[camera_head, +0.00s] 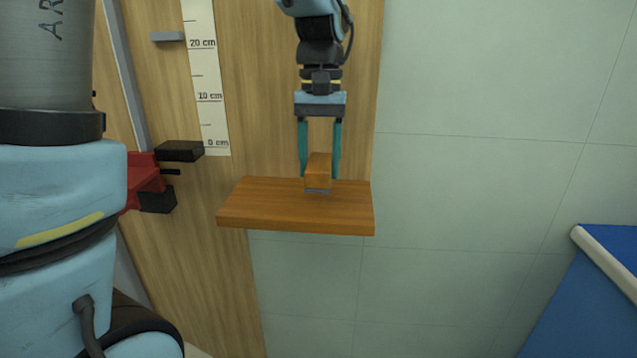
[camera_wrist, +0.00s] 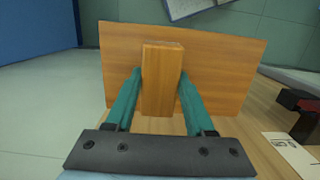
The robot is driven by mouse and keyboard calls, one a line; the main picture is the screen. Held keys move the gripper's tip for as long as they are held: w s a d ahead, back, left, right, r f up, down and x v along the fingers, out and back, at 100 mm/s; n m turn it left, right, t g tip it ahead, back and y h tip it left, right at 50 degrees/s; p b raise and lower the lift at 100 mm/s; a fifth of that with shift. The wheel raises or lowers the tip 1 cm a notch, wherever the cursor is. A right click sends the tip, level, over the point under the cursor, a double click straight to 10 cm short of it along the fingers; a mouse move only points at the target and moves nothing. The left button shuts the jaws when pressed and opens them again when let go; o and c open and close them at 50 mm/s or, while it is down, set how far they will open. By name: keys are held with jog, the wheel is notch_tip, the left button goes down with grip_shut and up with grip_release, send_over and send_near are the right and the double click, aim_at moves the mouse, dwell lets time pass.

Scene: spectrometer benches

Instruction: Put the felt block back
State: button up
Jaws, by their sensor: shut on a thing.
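The felt block (camera_head: 318,170) is a small wooden block with a thin grey layer along its underside. It also shows in the wrist view (camera_wrist: 161,80), between the two fingers. My gripper (camera_head: 319,160) points down with its teal fingers shut on the block's sides. The block is over a small wooden shelf (camera_head: 270,205), near the middle of its back part. The shelf also fills much of the wrist view (camera_wrist: 220,70). I cannot tell whether the block's underside touches the shelf or hangs just above it.
A wooden panel (camera_head: 260,90) stands behind the shelf. A scale strip (camera_head: 207,80) and a red and black clamp-like part (camera_head: 145,185) are left of the shelf. A blue bench with a pale edge (camera_head: 600,290) is at lower right.

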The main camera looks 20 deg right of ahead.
aim_at(321, 159)
jog(key=shift+f, duration=2.15)
jog(key=o, duration=1.2)
jog(key=r, duration=0.4)
jog(key=w+r, duration=0.1)
jog(key=r, duration=0.7)
jog(key=shift+w+d, duration=0.15)
jog(key=shift+d, duration=0.2)
